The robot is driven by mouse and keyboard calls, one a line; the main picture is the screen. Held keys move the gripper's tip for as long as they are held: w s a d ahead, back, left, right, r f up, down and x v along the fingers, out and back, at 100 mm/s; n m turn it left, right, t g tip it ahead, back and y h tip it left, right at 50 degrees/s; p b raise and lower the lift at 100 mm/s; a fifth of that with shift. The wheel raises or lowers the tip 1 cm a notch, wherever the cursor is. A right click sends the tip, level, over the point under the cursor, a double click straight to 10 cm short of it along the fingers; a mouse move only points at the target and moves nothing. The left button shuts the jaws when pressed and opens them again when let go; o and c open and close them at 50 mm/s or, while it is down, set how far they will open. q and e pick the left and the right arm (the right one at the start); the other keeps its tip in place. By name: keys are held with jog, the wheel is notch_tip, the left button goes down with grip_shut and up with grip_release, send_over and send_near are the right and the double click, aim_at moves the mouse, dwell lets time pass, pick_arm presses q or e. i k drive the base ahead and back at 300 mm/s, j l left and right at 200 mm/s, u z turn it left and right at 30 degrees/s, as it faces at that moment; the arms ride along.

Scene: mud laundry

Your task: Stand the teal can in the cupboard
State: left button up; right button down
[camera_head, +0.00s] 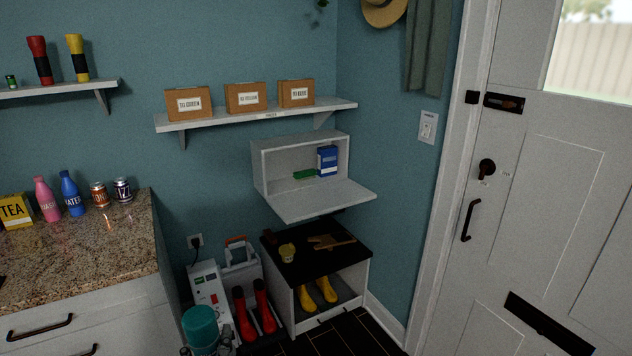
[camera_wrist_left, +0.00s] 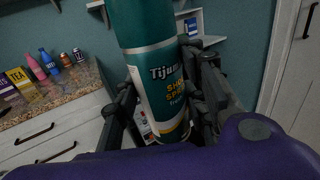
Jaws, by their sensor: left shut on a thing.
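The teal can (camera_head: 201,325) shows at the bottom of the head view, with my left gripper (camera_head: 205,350) around it at the picture's lower edge. In the left wrist view the can (camera_wrist_left: 158,85) stands slightly tilted between the fingers of my left gripper (camera_wrist_left: 168,100), which is shut on it. My right gripper is not in view.
A black-topped shoe bench (camera_head: 340,258) with a brush (camera_head: 330,242) stands below the cupboard. A shelf (camera_head: 230,118) with three cardboard boxes hangs above. A granite counter (camera_head: 100,250) with bottles and cans is at left. The door (camera_head: 540,200) is at right.

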aim_at(276, 187)
jog(key=i+z, duration=0.4)
jog(key=i, duration=0.95)
jog(key=i+u, duration=0.15)
jog(key=i, duration=0.5)
jog(key=i+u, duration=0.15)
jog(key=i, duration=0.5)
jog(key=i+l+u, duration=0.15)
jog(key=i, duration=0.55)
